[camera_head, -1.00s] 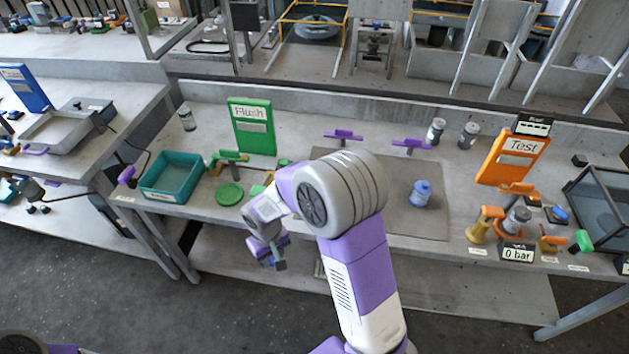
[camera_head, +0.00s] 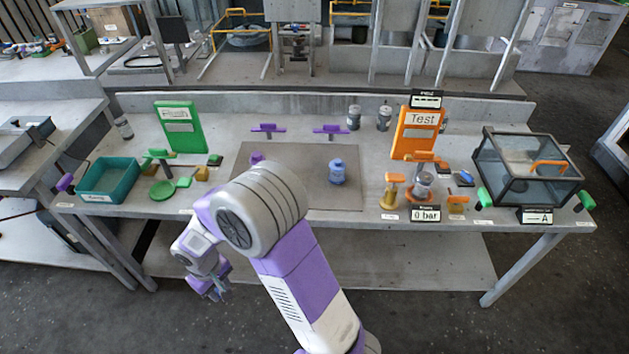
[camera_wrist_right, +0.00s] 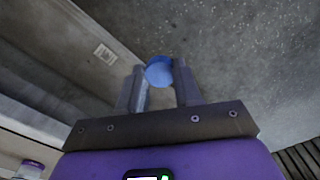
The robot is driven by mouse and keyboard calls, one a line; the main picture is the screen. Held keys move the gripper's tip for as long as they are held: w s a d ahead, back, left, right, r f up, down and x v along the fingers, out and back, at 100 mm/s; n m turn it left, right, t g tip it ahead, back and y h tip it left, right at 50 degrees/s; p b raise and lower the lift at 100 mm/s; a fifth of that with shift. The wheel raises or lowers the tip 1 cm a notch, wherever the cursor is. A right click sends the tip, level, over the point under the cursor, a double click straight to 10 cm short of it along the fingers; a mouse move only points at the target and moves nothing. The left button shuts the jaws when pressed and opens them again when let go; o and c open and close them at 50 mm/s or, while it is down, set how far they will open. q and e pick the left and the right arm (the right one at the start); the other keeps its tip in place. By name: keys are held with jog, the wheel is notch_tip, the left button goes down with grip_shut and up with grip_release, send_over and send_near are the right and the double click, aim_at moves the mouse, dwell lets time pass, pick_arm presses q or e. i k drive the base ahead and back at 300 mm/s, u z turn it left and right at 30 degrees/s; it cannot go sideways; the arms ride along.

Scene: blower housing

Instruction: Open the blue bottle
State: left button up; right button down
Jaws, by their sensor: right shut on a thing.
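The blue bottle (camera_head: 337,174) stands upright on the grey mat (camera_head: 290,155) in the head view. It is too small to tell whether its mouth is open. My right gripper (camera_head: 218,290) is off the front of the table, to the left of and nearer than the bottle. In the right wrist view its fingers (camera_wrist_right: 160,90) are shut on a round blue cap (camera_wrist_right: 159,72), with floor behind it. My left gripper is not in view.
A teal tray (camera_head: 108,182) and a green board (camera_head: 180,127) are at the left. An orange Test board (camera_head: 416,135), small fixtures and a glass box (camera_head: 527,170) are at the right. Two grey jars (camera_head: 368,117) stand behind the mat.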

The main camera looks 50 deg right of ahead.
aim_at(336, 176)
jog(key=z, duration=1.2)
